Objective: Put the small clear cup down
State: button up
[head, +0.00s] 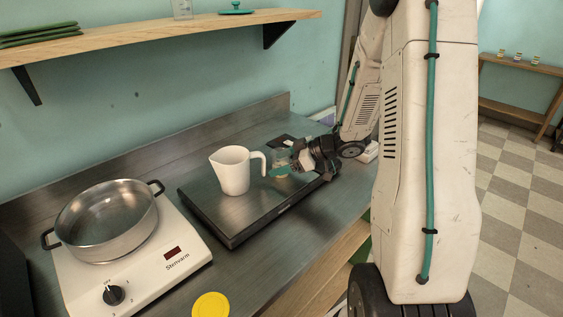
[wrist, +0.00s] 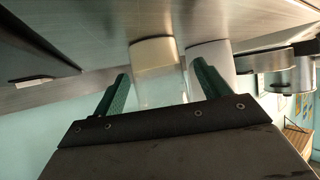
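The small clear cup (head: 281,156) is at the right end of a dark flat slab (head: 215,215), beside the white pitcher (head: 232,172). Something pale fills its lower part. My gripper (head: 284,168) reaches it from the right, with green fingers on either side. The wrist view is upside down and shows the cup (wrist: 160,75) between the two fingertips (wrist: 160,80), which appear to press its sides. The cup's base is at or very near the slab surface; I cannot tell if it touches. The pitcher (wrist: 208,55) stands close beside it.
A steel pot (head: 108,225) sits on a white hot plate (head: 165,260) at the left. A yellow lid (head: 210,305) lies near the counter's front edge. A small dark item (head: 285,140) is behind the cup. A wooden shelf (head: 150,38) runs above the counter.

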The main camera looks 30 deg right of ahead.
jog(key=shift+r, duration=0.25)
jog(key=v, duration=1.2)
jog(key=w+r+m+t+h, duration=0.3)
jog(key=w+r+h, duration=0.4)
jog(key=r+h, duration=0.2)
jog(key=s+r+m+g+h, duration=0.1)
jog(key=s+r+m+h, duration=0.2)
jog(key=r+h, duration=0.1)
jog(key=s+a+f+m+g+y, duration=0.1)
jog(key=s+a+g, duration=0.3)
jog(key=s+a, duration=0.6)
jog(key=s+a+f+m+g+y, duration=0.1)
jog(key=s+a+g+y, duration=0.2)
jog(key=s+a, duration=0.7)
jog(key=s+g, duration=0.2)
jog(key=s, duration=0.4)
jog(key=shift+s+a+m, duration=0.3)
jog(key=shift+a+m, duration=0.05)
jog(key=shift+m, duration=0.05)
